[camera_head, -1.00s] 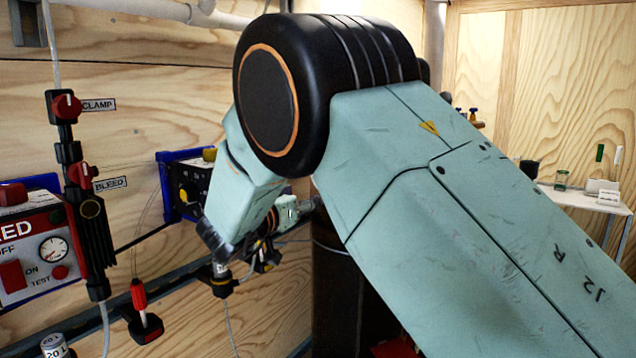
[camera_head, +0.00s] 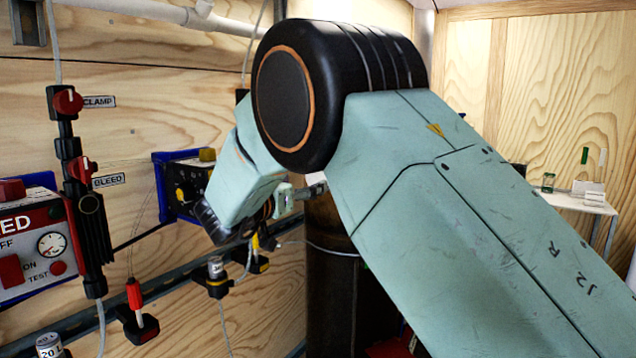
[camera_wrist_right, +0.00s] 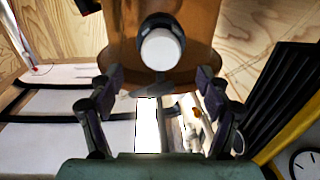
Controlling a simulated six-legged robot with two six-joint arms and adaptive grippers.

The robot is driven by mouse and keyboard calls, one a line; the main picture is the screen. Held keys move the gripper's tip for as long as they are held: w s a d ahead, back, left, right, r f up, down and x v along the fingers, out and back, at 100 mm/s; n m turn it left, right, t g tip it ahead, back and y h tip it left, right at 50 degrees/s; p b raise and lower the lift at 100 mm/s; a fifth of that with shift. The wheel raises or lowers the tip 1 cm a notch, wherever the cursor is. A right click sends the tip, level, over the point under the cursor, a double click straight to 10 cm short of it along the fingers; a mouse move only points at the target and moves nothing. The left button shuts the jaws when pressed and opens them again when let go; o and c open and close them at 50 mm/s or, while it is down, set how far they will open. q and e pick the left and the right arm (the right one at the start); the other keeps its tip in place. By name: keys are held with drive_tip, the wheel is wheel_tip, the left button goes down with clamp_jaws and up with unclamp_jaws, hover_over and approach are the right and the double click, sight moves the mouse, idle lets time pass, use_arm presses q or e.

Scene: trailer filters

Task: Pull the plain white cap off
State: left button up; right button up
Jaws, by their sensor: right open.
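The plain white cap (camera_wrist_right: 161,49) shows in the right wrist view as a round white face in a black collar, on the front of a large brown cylinder (camera_wrist_right: 120,40). My right gripper (camera_wrist_right: 160,78) is open, its two dark fingers spread to either side and a little below the cap in the picture. Nothing shows between the fingers, and I cannot tell the distance to the cap. My left gripper is out of view.
On the left wall are a red control box (camera_head: 35,240), clamp and bleed valves and a blue-framed unit (camera_head: 180,185). Small fittings sit on a rail below. A white shelf (camera_head: 580,203) stands at the right. A gauge (camera_wrist_right: 304,163) is at the wrist view's lower right.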

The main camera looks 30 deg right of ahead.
sight(315, 178)
drive_tip(key=x, duration=0.1)
drive_tip(key=b+x, duration=0.1)
drive_tip(key=shift+w+d+f, duration=0.2)
drive_tip(key=shift+d+f, duration=0.05)
drive_tip(key=shift+w+d+r+p, duration=0.3)
drive_tip(key=shift+w+d+p, duration=0.2)
drive_tip(key=shift+d+p, duration=0.3)
drive_tip(key=shift+p+x, duration=0.55)
drive_tip(key=shift+x, duration=0.35)
drive_tip(key=shift+d+f, duration=0.1)
drive_tip(key=shift+p, duration=0.5)
drive_tip(key=shift+p, duration=0.65)
drive_tip(key=shift+c, duration=0.2)
